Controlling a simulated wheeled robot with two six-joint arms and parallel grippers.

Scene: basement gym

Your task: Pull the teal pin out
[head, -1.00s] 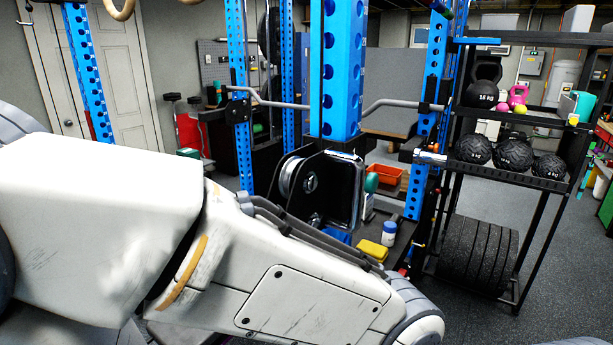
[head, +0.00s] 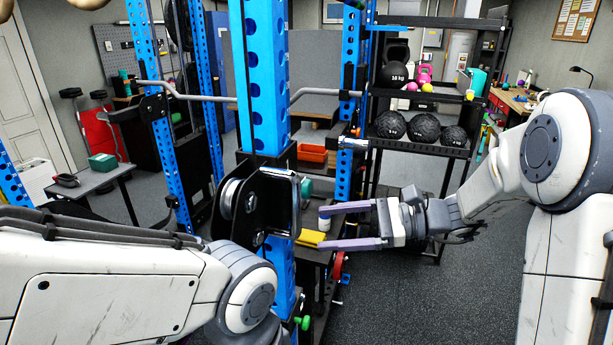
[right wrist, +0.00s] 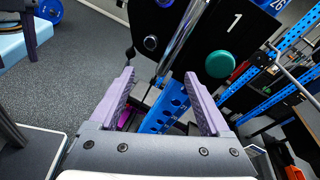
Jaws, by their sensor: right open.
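The teal pin shows as a round teal knob (head: 307,188) on the right side of the black carriage (head: 262,208) on the blue upright. In the right wrist view the teal knob (right wrist: 219,64) sticks out of a black plate marked 1, beyond the right-hand finger. My right gripper (head: 322,227) is open and empty, to the right of the carriage and apart from the knob. Its fingers (right wrist: 159,76) show nothing between them in the right wrist view. My left arm crosses the lower left of the head view; its gripper is out of view.
A blue upright (head: 262,80) rises above the carriage. A yellow box (head: 310,238) and an orange bin (head: 312,152) sit behind. A black rack (head: 440,97) with several balls stands at the back right. The dark floor (head: 440,300) at lower right is clear.

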